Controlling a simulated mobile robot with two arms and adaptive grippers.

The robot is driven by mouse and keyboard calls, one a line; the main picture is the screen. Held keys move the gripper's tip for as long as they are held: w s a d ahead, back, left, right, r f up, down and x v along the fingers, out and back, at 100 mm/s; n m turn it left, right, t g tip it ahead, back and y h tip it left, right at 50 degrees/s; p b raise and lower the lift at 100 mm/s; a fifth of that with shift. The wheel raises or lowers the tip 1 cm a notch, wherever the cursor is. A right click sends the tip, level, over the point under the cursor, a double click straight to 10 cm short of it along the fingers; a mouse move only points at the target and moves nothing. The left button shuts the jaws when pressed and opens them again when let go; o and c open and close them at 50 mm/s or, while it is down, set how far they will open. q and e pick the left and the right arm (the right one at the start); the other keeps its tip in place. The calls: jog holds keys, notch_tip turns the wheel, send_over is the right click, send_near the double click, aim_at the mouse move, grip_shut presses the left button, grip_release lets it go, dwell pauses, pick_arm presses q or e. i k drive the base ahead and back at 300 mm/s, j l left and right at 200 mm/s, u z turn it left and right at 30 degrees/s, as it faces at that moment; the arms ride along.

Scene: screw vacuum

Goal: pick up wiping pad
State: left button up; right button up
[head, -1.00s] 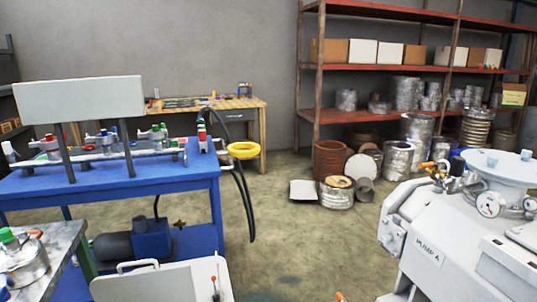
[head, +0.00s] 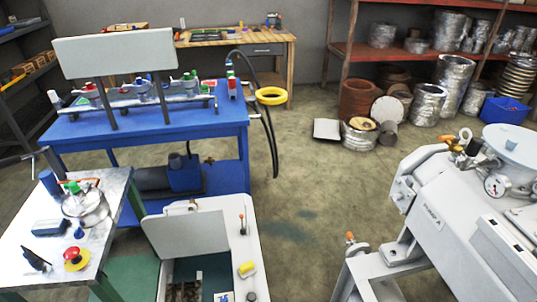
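I cannot tell for certain which thing is the wiping pad. A flat dark blue block (head: 49,227) lies on the metal-topped table (head: 112,217) at the lower left. A small yellow piece (head: 247,269) sits on the rim of the white open-topped unit (head: 250,228) at the bottom centre. Both of these are small in view, and their material is unclear. Neither of my grippers shows in the head view.
The metal-topped table also bears a metal pot (head: 86,207), a blue cylinder (head: 48,182) and a red-and-yellow button (head: 76,259). A blue workbench (head: 170,127) stands behind. A large white machine (head: 455,210) is at right. Floor between (head: 320,195) is clear.

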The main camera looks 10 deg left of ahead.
aim_at(247, 270)
jog(key=j+z, duration=0.35)
jog(key=k+j+z, duration=0.15)
jog(key=z, duration=0.2)
jog(key=k+j+z, duration=0.15)
jog(key=j+z, duration=0.2)
